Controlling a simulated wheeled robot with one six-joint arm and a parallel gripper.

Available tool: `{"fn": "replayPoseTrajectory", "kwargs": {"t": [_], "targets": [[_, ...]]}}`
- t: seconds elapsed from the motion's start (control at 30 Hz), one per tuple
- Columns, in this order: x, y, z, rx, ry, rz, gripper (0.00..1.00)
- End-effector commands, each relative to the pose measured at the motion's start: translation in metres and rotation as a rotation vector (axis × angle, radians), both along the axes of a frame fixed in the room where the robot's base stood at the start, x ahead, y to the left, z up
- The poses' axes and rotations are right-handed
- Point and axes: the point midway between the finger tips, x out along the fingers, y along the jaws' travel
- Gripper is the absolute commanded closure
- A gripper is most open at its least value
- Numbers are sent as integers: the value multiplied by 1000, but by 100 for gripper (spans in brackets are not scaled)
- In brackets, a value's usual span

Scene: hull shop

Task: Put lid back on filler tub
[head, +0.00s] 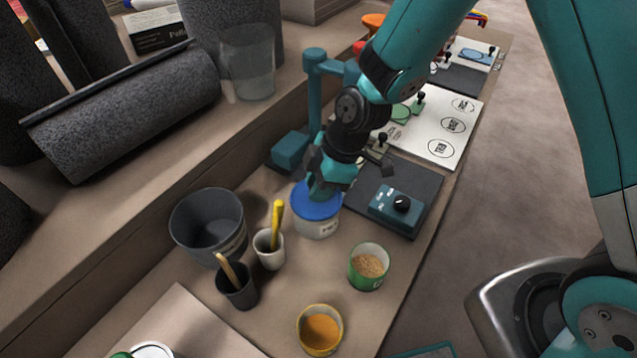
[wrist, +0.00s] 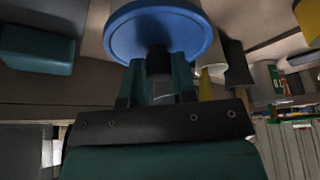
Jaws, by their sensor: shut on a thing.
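The filler tub (head: 316,231) is a whitish round tub with a printed label, standing on the bench in the middle of the head view. The blue round lid (head: 314,203) is at the tub's top, under my gripper (head: 325,182). I cannot tell whether the lid rests fully on the rim or sits slightly above it. In the wrist view, my gripper (wrist: 158,66) is shut on the dark knob in the middle of the blue lid (wrist: 155,22).
Close by stand a grey bucket (head: 212,255), a white cup (head: 268,256) with a yellow-handled tool, a dark cup (head: 240,297), a green can (head: 366,279) and a yellow pot (head: 319,348). A teal knob box (head: 386,205) lies right. A teal post (head: 314,100) stands behind.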

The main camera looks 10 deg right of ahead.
Motion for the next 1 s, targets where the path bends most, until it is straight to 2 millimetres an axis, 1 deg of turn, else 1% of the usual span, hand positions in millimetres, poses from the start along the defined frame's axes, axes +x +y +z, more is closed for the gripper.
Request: {"fn": "replayPoseTrajectory", "kwargs": {"t": [0.33,0.37,0.4,0.47,0.5,0.67,0.7,0.8,1.0], "targets": [[0,0,0,0,0,0,96],[0,0,0,0,0,0,72],[0,0,0,0,0,0,63],[0,0,0,0,0,0,49],[0,0,0,0,0,0,45],[0,0,0,0,0,0,45],[0,0,0,0,0,0,40],[0,0,0,0,0,0,19],[0,0,0,0,0,0,19]]}}
